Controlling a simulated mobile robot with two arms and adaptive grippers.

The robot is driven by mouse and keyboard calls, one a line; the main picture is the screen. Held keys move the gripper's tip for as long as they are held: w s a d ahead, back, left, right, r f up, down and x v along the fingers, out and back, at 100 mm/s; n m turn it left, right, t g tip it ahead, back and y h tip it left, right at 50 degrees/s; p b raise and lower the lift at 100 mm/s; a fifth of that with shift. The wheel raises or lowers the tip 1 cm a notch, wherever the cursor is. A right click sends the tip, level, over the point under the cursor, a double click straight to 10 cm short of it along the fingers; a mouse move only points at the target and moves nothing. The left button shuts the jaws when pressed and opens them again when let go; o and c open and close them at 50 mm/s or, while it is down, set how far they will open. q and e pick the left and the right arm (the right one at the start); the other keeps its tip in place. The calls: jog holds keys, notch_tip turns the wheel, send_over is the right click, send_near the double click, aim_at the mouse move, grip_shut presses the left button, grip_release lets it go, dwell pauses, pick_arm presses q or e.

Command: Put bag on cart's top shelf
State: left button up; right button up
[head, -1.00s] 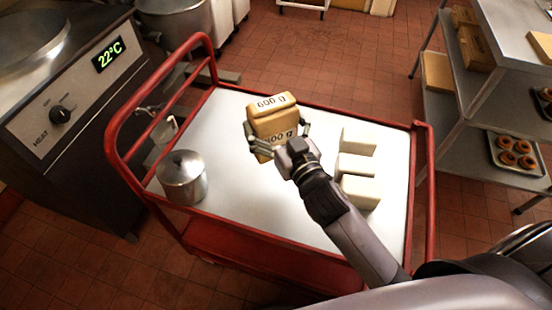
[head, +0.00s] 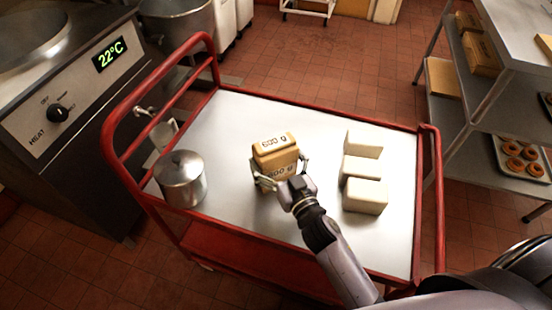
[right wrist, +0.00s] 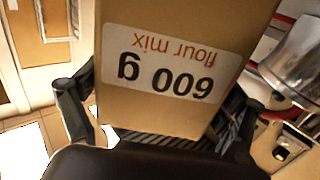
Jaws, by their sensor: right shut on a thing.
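The bag (head: 274,155) is a tan flour-mix package with 600 g labels, in the middle of the head view. My right gripper (head: 280,180) is shut on it, one finger on each side. The bag is upright, over the white top shelf (head: 240,115) of the red cart (head: 212,63). I cannot tell whether its base touches the shelf. In the right wrist view the bag (right wrist: 170,65) fills the middle, its label upside down, between the fingers of the gripper (right wrist: 160,120). My left gripper is not in view.
A lidded metal pot (head: 181,180) stands at the shelf's left. Several white blocks (head: 362,170) stand right of the bag. The shelf's far part is clear. A heater unit (head: 70,110) is at the left, and a rack with doughnuts (head: 518,158) is at the right.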

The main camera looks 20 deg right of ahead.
aim_at(281, 167)
jog(key=shift+r, duration=0.1)
jog(key=o, duration=1.3)
jog(key=shift+f, duration=0.25)
jog(key=shift+o, duration=1.1)
jog(key=shift+r, duration=0.1)
jog(key=shift+r, duration=0.1)
jog(key=s, duration=0.5)
jog(key=s+d, duration=0.1)
jog(key=s, duration=0.1)
jog(key=shift+s+d+b, duration=0.1)
jog(key=shift+s+b, duration=0.15)
jog(key=shift+b, duration=0.15)
